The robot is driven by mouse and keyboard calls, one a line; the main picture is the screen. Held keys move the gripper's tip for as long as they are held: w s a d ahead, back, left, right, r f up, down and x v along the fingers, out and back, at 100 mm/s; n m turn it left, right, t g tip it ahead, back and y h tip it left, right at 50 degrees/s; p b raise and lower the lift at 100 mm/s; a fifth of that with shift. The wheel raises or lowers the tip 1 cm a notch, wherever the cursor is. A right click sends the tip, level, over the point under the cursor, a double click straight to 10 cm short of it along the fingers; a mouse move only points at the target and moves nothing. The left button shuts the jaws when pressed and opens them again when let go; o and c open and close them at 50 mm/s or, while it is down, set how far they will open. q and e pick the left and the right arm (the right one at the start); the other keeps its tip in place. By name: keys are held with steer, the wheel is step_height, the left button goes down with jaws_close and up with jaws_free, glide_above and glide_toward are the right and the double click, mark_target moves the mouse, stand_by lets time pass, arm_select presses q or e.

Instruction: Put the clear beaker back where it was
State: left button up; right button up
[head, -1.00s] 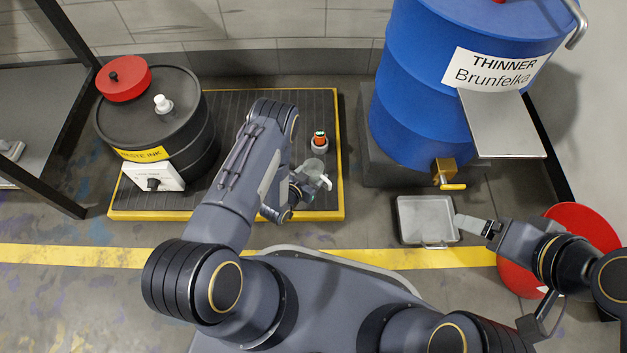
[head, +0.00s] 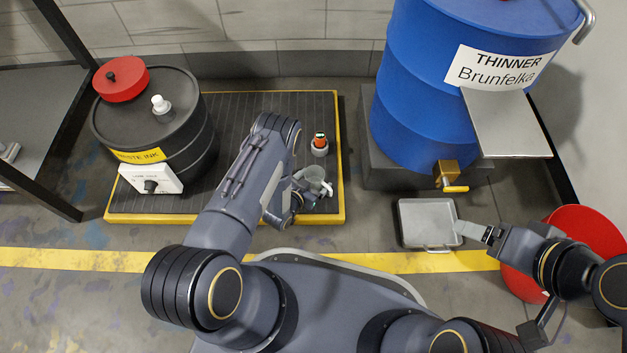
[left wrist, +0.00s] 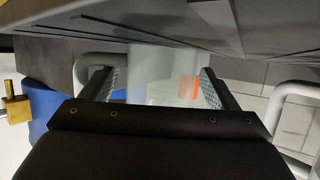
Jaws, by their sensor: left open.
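The clear beaker (head: 315,175) stands on the dark ribbed platform (head: 245,125), near its right edge. My left gripper (head: 309,192) is low over the platform at the beaker, partly hidden by my own arm. In the left wrist view the beaker (left wrist: 163,72) lies between the two fingers of the left gripper (left wrist: 155,84), which are open on either side of it. Contact with the fingers cannot be made out. My right gripper (head: 474,231) is at the right, beside a metal tray; its fingertips are too small to judge.
A small orange-labelled bottle (head: 320,144) stands just behind the beaker. A black waste ink drum (head: 190,120) is on the platform's left. A blue thinner drum (head: 410,100) with a brass tap (head: 447,175) stands right, with the metal tray (head: 427,223) on the floor before it.

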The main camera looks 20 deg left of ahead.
arm_select(q)
steer(key=shift+r, duration=0.1)
steer(key=shift+s+a+r, duration=0.1)
steer(key=shift+s+r, duration=0.1)
steer(key=shift+r, duration=0.1)
steer(key=p+v, duration=0.5)
steer(key=v, duration=0.5)
steer(key=shift+s+r+p, duration=0.15)
steer(key=shift+s+p, duration=0.15)
steer(key=shift+s+a, duration=0.15)
steer(key=shift+s, duration=0.25)
steer(key=shift+s, duration=0.1)
